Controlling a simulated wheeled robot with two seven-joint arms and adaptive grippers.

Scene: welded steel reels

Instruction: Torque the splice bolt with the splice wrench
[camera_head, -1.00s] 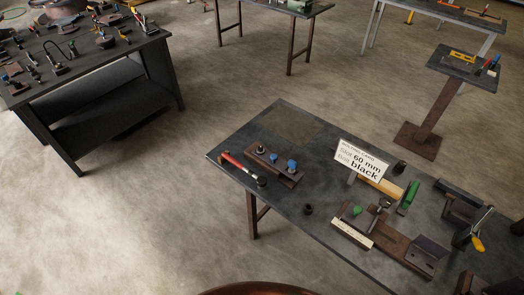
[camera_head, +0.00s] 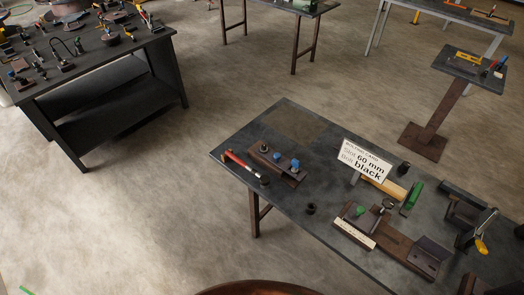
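A wrench with a red handle (camera_head: 238,162) lies on the near worktable (camera_head: 228,150), its dark round head at the lower right end. Beside it is a brown steel block (camera_head: 276,167) carrying a dark bolt at its left end and blue-headed bolts (camera_head: 281,161) to the right. Which of these is the splice bolt I cannot tell. A brown fixture (camera_head: 385,236) with a green knob (camera_head: 360,211) and a pale label strip sits further right on the table. A sign card (camera_head: 366,161) reads "Slot 60 mm, Bolt black". Neither gripper shows.
A small dark cylinder (camera_head: 311,208) stands on the table's near side. A green block (camera_head: 411,197) and a clamp with a yellow handle (camera_head: 482,246) lie to the right. A crowded dark bench (camera_head: 120,105) stands at left, a pedestal stand (camera_head: 435,125) at right. Open floor lies between.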

